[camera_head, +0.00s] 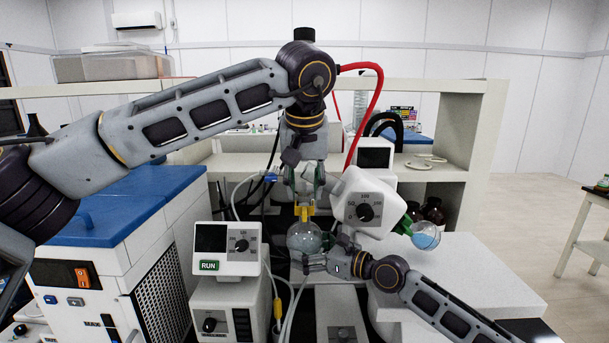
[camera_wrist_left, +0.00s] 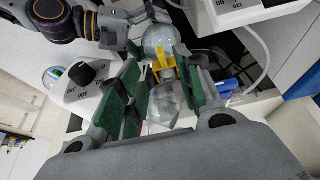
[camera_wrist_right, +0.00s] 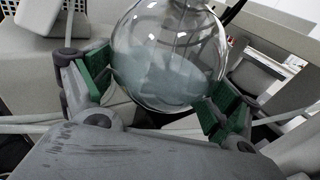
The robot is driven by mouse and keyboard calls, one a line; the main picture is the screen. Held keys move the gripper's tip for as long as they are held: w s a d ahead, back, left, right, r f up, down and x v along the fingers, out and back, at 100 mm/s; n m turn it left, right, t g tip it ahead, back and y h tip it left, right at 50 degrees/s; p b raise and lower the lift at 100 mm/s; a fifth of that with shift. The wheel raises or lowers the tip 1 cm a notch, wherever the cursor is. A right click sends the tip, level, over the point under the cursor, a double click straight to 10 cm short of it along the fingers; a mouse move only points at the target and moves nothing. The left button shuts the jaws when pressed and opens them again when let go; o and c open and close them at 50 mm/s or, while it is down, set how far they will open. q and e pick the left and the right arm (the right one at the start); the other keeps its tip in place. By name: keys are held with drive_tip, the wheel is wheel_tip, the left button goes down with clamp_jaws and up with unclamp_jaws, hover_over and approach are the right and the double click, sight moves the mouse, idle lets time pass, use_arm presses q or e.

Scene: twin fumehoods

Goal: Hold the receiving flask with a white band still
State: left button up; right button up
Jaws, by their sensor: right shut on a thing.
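The round clear receiving flask (camera_head: 304,238) hangs below a yellow clip (camera_head: 305,211) in the head view. It fills the upper middle of the right wrist view (camera_wrist_right: 170,50); I cannot make out a white band on it. My left gripper (camera_head: 306,188) is above the flask, pointing down. In the left wrist view its green fingers (camera_wrist_left: 166,95) stand apart on either side of the glass joint and yellow clip (camera_wrist_left: 163,66).
A white evaporator unit with a dial (camera_head: 366,208) stands close on the right, with a flask of blue liquid (camera_head: 425,235) beside it. A control box (camera_head: 226,248) and a blue-topped chiller (camera_head: 125,205) stand left. Hoses and cables run close to the grippers.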

sight(304, 216)
use_arm(q)
drive_tip(key=shift+x, duration=4.6)
drive_tip(key=shift+c, duration=0.4)
clamp_jaws()
drive_tip(key=c, duration=0.6)
unclamp_jaws()
clamp_jaws()
drive_tip(key=s, duration=0.6)
drive_tip(key=shift+s, duration=0.25)
drive_tip(key=shift+r, duration=0.1)
